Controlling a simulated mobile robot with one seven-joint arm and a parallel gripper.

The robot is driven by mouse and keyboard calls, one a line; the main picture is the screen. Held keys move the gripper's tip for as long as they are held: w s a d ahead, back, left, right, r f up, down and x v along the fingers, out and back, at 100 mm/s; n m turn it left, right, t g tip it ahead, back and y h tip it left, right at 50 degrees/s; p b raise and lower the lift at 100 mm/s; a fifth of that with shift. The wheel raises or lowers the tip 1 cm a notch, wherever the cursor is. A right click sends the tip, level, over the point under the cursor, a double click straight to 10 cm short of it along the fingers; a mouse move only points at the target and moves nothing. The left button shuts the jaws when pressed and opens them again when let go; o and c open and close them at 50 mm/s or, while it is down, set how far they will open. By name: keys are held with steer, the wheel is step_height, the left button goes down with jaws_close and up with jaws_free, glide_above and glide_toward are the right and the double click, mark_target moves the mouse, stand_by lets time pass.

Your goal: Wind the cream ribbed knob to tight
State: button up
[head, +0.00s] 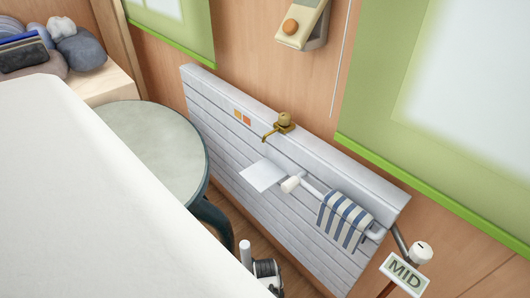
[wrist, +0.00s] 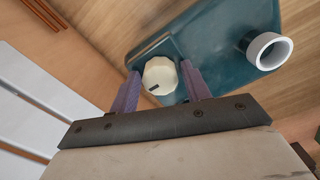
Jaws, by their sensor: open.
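The cream ribbed knob (wrist: 160,76) shows in the wrist view, round and scalloped, with a short dark mark near its lower left edge. It sits on a dark teal body (wrist: 205,38). My gripper (wrist: 161,72) is open, with one purple finger to the left of the knob and one to the right. The knob shows between the fingertips with a narrow gap on each side. Whether the fingers are down at the knob's height is hard to tell. I cannot make out this knob or my gripper with certainty in the head view.
A white ring-shaped tube end (wrist: 268,50) stands right of the knob. A white slatted radiator (head: 225,110) runs along the wooden wall, with a striped towel (head: 343,220) on its rail. A round table (head: 150,150) stands left. A "MID" sign (head: 404,274) is at lower right.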

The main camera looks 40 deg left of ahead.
steer(key=c, duration=1)
steer(key=shift+o, duration=0.2)
steer(key=shift+r+m+p, duration=0.2)
steer(key=shift+m+p, duration=0.5)
steer(key=shift+m, duration=0.3)
steer(key=m+p, duration=0.1)
steer(key=m, duration=0.1)
steer(key=shift+m, duration=0.4)
steer(key=m, duration=0.3)
steer(key=shift+f+m+p, duration=0.2)
steer(key=shift+m+p, duration=0.1)
steer(key=shift+p, duration=0.1)
